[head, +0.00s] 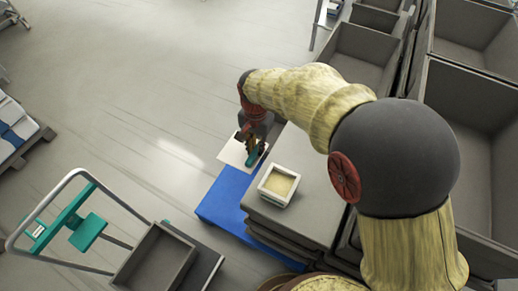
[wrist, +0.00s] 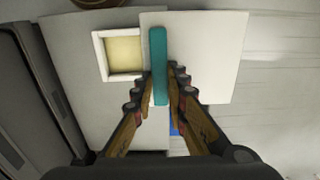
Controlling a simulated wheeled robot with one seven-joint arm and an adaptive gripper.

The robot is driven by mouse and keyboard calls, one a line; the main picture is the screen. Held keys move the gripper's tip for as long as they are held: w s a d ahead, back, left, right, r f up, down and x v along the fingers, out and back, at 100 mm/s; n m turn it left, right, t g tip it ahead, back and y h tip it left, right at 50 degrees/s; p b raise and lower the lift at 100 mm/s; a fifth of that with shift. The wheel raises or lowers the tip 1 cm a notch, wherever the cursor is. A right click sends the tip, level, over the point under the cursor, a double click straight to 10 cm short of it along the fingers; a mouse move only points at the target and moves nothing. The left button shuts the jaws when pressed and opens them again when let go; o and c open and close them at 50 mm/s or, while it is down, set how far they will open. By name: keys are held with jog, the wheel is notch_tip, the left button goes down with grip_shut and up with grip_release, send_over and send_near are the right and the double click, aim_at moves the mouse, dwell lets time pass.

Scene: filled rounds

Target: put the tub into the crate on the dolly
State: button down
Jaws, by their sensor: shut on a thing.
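A square white tub with pale yellow contents (head: 291,175) stands on a grey stacked surface; it also shows in the wrist view (wrist: 97,50), left of my fingers. My gripper (head: 254,152) is beyond the tub, up and left of it, and not touching it. In the wrist view my gripper (wrist: 160,85) is shut on a teal bar (wrist: 157,50). A flat white panel (head: 231,152) lies behind the bar; I cannot tell if they are joined. A grey open crate (head: 150,262) sits low at the left on the dolly, which has a tubular handle (head: 128,207). Its visible inside looks empty.
A blue platform (head: 222,195) lies beside the grey stack (head: 318,190). Large grey bins (head: 468,110) line the right side. A pallet with blue and white goods (head: 15,125) is at the far left. The floor between is open.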

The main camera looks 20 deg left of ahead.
jog(key=shift+r+p, duration=1)
jog(key=shift+r, duration=0.75)
